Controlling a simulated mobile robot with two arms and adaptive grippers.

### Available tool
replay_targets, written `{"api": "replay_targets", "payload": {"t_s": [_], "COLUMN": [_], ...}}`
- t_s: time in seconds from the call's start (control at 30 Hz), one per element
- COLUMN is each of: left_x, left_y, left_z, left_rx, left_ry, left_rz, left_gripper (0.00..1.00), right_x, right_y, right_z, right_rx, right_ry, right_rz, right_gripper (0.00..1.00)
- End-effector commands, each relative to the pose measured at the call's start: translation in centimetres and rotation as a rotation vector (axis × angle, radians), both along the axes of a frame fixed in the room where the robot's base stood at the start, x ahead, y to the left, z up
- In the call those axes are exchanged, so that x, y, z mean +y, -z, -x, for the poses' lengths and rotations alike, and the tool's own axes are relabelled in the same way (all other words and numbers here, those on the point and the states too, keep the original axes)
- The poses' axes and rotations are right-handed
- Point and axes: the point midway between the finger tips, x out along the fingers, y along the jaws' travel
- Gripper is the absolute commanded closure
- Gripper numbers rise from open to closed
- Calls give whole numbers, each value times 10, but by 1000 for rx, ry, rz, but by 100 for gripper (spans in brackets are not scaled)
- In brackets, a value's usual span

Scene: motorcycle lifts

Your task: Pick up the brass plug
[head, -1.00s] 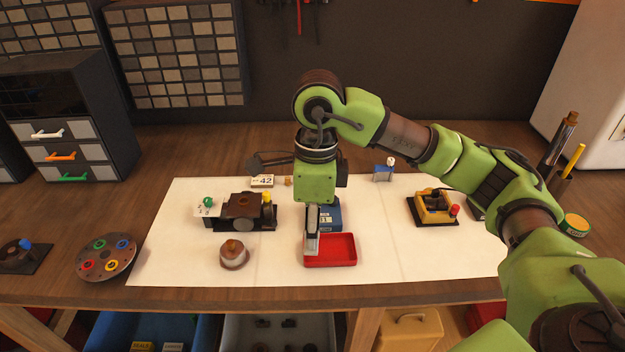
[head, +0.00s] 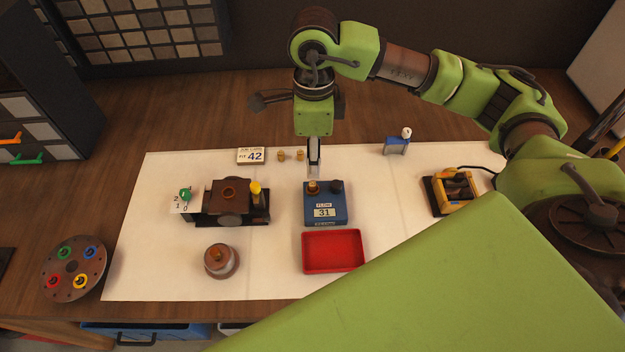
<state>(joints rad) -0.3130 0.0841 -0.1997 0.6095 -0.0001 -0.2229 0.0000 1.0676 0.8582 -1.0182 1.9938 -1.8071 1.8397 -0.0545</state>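Two small brass-coloured pieces, one (head: 281,155) on the left and one (head: 300,155) on the right, stand on the white mat beside the "42" card. Another brass-brown knob or plug (head: 313,187) sits on the back left of the blue "31" box (head: 325,212). I cannot tell which of these is the brass plug. My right gripper (head: 314,168) points down above the back left of the blue box, close to that knob and just right of the two brass pieces. Its fingers show edge-on, so their opening is hidden. My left gripper is not in view.
A red tray (head: 333,268) lies in front of the blue box. A brown fixture (head: 231,195) and a round knobbed part (head: 221,260) are on the left. A yellow-black device (head: 452,192) is on the right. A green part of my body covers the lower right.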

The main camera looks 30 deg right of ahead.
Motion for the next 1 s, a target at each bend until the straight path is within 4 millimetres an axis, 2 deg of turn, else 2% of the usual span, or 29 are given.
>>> {"api": "replay_targets", "payload": {"t_s": [0.03,0.2,0.33,0.43,0.57,0.7,1.0], "left_x": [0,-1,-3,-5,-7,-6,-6], "left_y": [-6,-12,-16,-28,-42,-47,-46], "left_z": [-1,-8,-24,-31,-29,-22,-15], "left_rx": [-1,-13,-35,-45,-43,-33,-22], "left_ry": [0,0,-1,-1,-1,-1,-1], "left_rz": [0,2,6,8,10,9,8], "left_gripper": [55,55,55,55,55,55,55], "right_x": [-1,0,0,0,-1,0,0], "right_y": [8,29,36,44,60,80,86], "right_z": [2,0,0,1,1,0,-1], "right_rx": [5,3,1,5,5,3,-1], "right_ry": [0,0,0,1,1,1,-1], "right_rz": [2,1,0,1,2,-1,0], "right_gripper": [68,68,68,68,68,68,68]}}
